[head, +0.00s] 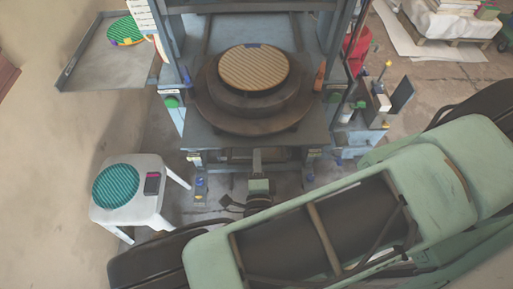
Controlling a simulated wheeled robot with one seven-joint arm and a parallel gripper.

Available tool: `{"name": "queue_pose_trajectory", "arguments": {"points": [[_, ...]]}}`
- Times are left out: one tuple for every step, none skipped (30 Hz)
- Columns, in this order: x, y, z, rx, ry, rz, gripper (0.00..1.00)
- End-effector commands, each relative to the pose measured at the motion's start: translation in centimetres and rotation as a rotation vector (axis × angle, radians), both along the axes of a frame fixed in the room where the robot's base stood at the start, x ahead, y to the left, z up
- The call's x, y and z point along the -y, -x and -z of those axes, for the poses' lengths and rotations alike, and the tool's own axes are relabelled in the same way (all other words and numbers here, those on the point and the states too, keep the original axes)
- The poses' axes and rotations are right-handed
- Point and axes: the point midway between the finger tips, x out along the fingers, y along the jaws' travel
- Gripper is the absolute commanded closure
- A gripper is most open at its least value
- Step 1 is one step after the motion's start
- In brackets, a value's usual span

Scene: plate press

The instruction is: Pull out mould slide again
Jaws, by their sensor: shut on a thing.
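The mould slide (222,137) is a dark grey plate at the front of the blue press. It carries a dark round mould (207,100), on which lies a tan striped disc (254,68). My gripper (257,170) is low in front of the slide, at the middle of its front edge. It is shut on what looks like the slide's front handle. The fingers are small and dark here, so the exact grip is hard to see. My green arm reaches in from the lower right and hides the floor there.
A white stool (151,209) at the left holds a green striped disc (115,186) and a dark phone-like device (152,183). A grey side tray (82,74) at upper left bears another green disc (125,30). A small control stand (372,115) is right of the press.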

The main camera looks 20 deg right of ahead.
Motion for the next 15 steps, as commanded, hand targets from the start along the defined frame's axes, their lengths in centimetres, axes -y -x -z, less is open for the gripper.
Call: {"name": "queue_pose_trajectory", "arguments": {"points": [[-0.2, 0.5, 0.2, -0.003, 0.0, -0.001, 1.0], [-0.3, 0.7, 0.2, -0.003, 0.0, -0.001, 1.0], [-0.3, 1.0, 0.2, -0.003, 0.0, 0.0, 1.0], [-0.4, 1.1, 0.2, -0.004, -0.001, 0.0, 1.0], [-0.4, 1.2, 0.2, -0.004, -0.001, 0.0, 1.0], [-0.5, 1.4, 0.1, -0.004, -0.001, 0.0, 1.0], [-0.5, 1.5, 0.1, -0.004, -0.001, 0.0, 1.0], [-0.5, 1.5, 0.1, -0.004, -0.001, 0.0, 1.0], [-0.5, 1.6, 0.1, -0.003, -0.001, 0.0, 1.0], [-0.6, 1.6, 0.1, -0.003, -0.001, 0.0, 1.0], [-0.5, 1.6, 0.1, -0.003, -0.001, 0.001, 1.0], [-0.6, 1.6, 0.1, -0.003, -0.001, 0.001, 1.0], [-0.6, 1.6, 0.1, -0.003, -0.001, 0.001, 1.0], [-0.6, 1.6, 0.1, -0.003, -0.001, 0.001, 1.0], [-0.6, 1.6, 0.1, -0.003, -0.001, 0.001, 1.0]]}}
